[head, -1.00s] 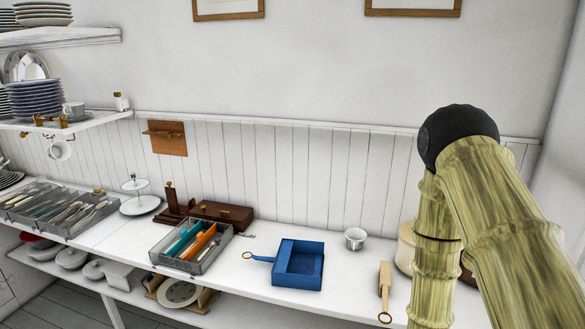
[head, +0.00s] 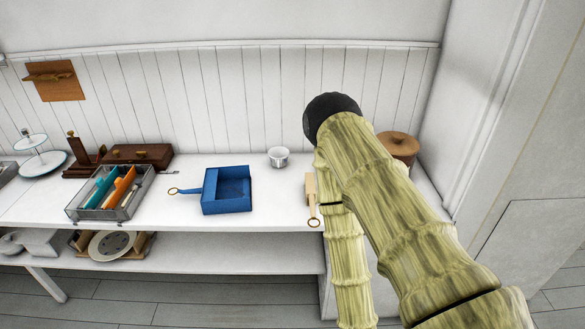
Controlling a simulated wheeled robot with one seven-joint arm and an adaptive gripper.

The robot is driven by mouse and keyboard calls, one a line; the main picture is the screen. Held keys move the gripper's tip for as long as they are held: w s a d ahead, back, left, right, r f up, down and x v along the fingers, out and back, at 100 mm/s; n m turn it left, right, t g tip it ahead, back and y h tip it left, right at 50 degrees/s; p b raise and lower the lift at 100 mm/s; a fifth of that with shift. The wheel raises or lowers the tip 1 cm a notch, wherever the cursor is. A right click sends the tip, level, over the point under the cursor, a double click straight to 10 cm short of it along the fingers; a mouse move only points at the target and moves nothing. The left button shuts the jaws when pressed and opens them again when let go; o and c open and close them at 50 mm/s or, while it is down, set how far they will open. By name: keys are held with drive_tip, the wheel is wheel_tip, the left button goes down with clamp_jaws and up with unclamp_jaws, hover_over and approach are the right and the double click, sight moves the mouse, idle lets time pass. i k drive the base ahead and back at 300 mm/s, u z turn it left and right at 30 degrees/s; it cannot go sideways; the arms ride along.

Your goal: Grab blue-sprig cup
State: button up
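A small white cup (head: 278,157) stands upright on the upper shelf board, near the back wall. Faint darker marks show on its side, too small to tell whether they are a blue sprig. It stands right of the blue tray, and nothing touches it. My arm rises at the right of the head view, bent at a dark joint; my gripper is outside the picture.
A blue tray with a handle (head: 228,207) lies left of the cup. A wooden tool with a ring (head: 311,190) and a brown lidded pot (head: 398,146) are near my arm. A grey cutlery tray (head: 128,207) stands further left. Bare board surrounds the cup.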

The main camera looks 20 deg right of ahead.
sight(279, 156)
drive_tip(key=u, duration=0.75)
drive_tip(key=i, duration=1.5)
drive_tip(key=z, duration=0.4)
